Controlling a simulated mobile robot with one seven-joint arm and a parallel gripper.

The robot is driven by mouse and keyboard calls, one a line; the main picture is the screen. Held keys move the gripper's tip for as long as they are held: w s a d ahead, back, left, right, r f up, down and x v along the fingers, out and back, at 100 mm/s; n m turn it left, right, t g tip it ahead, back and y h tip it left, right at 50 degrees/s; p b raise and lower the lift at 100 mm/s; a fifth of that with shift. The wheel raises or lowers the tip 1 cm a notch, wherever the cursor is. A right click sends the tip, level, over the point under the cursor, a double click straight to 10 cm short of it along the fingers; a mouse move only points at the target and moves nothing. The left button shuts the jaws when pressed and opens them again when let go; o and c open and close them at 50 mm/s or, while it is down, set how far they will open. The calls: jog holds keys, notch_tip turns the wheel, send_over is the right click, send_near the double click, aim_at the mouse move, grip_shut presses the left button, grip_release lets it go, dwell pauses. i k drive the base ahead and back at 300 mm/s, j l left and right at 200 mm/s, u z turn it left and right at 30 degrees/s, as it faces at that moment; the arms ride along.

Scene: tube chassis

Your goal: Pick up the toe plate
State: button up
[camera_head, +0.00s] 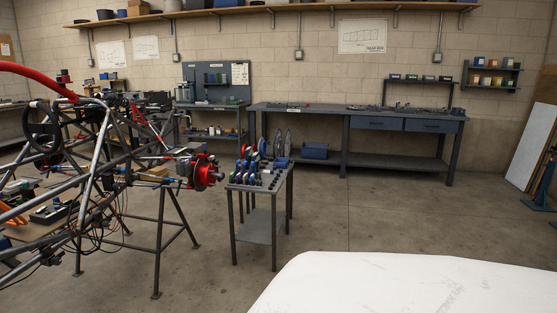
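No thing can be told for certain as the toe plate at this size. Two upright grey plates (287,141) with rounded tops stand at the back of a small metal stand (257,186), near the middle of the view. They are the likeliest match. Blue, black and red items (247,170) crowd the stand's top in front of and beside them. My gripper is not in view.
A tube chassis (100,170) on metal trestles fills the left, its red hub (205,172) close to the stand. A long workbench (355,112) lines the back wall, with a blue bin (315,151) below. The floor (375,215) right of the stand is clear.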

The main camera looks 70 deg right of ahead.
aim_at(248, 152)
jog(key=z, duration=1.9)
jog(key=u, duration=2.5)
jog(key=z, duration=2.5)
